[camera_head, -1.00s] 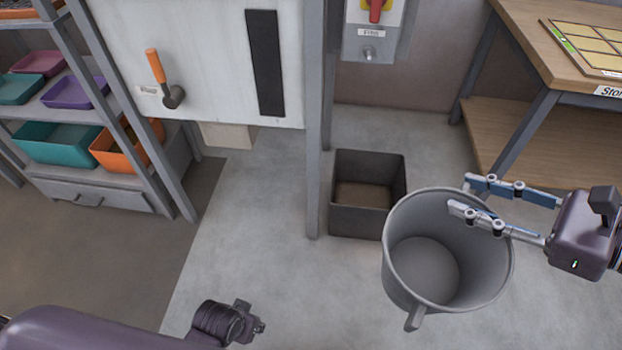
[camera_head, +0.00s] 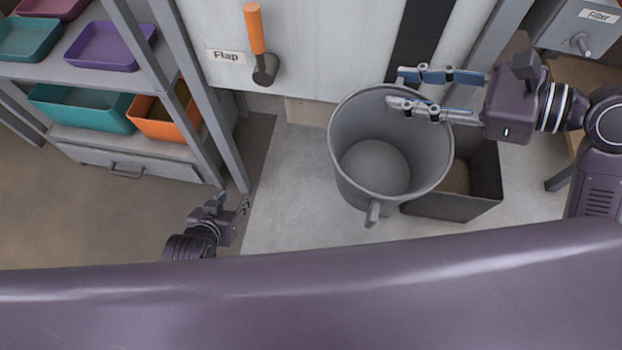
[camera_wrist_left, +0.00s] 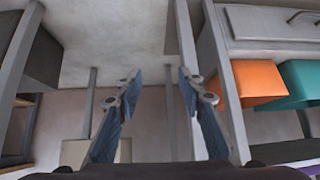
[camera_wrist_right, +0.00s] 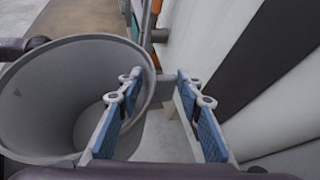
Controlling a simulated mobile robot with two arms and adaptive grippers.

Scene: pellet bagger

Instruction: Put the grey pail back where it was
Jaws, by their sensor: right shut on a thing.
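The grey pail (camera_head: 375,165) is upright and empty, with a small handle stub at its near side. My right gripper (camera_head: 402,90) is shut on the pail's rim, at the side towards the machine. In the right wrist view the pail (camera_wrist_right: 40,100) fills the left half, with its wall running between the two fingers (camera_wrist_right: 155,90). In the head view the pail partly covers the dark bin behind it. My left gripper (camera_head: 240,205) is low at the left of the pail, away from it. In the left wrist view its fingers (camera_wrist_left: 160,85) are apart and nothing is between them.
The dark square bin (camera_head: 470,190) stands on the floor by the machine's post. The machine panel has an orange flap lever (camera_head: 255,35). A shelf at left holds an orange bin (camera_head: 165,118) and teal bin (camera_head: 85,107). Floor between shelf and pail is clear.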

